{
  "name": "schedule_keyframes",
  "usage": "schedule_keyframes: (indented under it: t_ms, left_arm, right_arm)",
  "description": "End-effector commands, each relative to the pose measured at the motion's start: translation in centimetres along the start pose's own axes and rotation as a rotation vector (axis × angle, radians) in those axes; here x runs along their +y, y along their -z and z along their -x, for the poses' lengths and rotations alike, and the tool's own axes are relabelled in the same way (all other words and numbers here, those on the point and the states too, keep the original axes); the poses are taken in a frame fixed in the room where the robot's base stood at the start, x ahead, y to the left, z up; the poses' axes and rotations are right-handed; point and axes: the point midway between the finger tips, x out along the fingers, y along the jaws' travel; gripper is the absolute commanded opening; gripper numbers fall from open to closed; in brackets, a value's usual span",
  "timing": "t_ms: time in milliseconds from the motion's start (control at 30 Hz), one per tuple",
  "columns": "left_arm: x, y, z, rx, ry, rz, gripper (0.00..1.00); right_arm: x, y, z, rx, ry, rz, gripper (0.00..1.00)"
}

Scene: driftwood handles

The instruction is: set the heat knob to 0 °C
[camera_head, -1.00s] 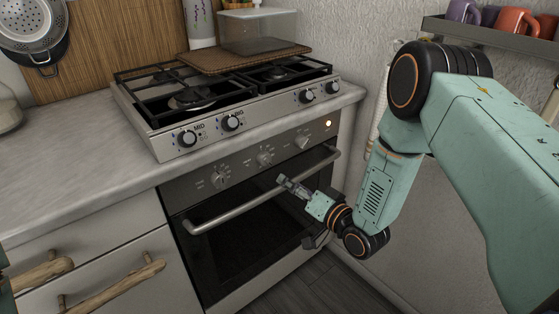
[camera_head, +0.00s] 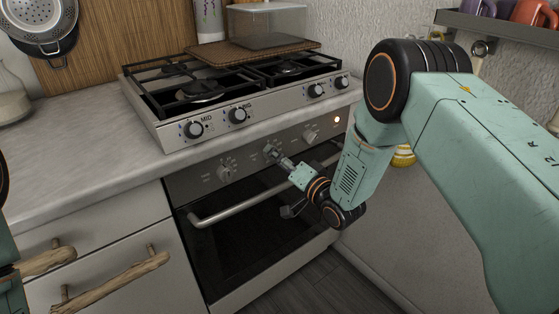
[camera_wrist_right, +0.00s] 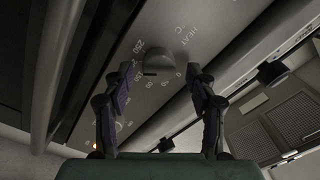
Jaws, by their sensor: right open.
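The heat knob (camera_wrist_right: 155,58) is a grey knob on the dark oven panel, marked HEAT and °C, with numbers from 0 to 250 around it. In the head view it is the middle oven knob (camera_head: 271,150), partly hidden by the gripper. Its exact setting is hard to read. My right gripper (camera_head: 281,159) is right in front of it. In the right wrist view the gripper (camera_wrist_right: 158,76) is open, one finger on each side below the knob; contact cannot be told. My left gripper is not in view; only a bit of my left arm shows.
Other oven knobs (camera_head: 225,172) (camera_head: 311,135) sit on both sides. The gas hob (camera_head: 235,88) stands above, with its own front knobs. Drawers with driftwood handles (camera_head: 115,278) are at left.

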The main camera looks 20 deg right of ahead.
Motion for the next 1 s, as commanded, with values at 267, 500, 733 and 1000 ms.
schedule_keyframes:
  t_ms: [267, 500, 733, 1000]
  left_arm:
    - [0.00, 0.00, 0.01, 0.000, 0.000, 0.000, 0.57]
    - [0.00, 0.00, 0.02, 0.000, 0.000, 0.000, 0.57]
    - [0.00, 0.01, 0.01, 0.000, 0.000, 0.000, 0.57]
    - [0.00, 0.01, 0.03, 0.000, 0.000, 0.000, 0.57]
  right_arm:
    - [0.05, 0.10, -0.05, 0.000, 0.000, 0.000, 0.54]
    - [0.05, 0.09, -0.04, 0.000, 0.000, 0.000, 0.33]
    - [0.04, 0.09, -0.04, 0.000, 0.000, 0.001, 0.14]
    - [0.03, 0.10, -0.04, 0.000, 0.000, 0.006, 0.03]
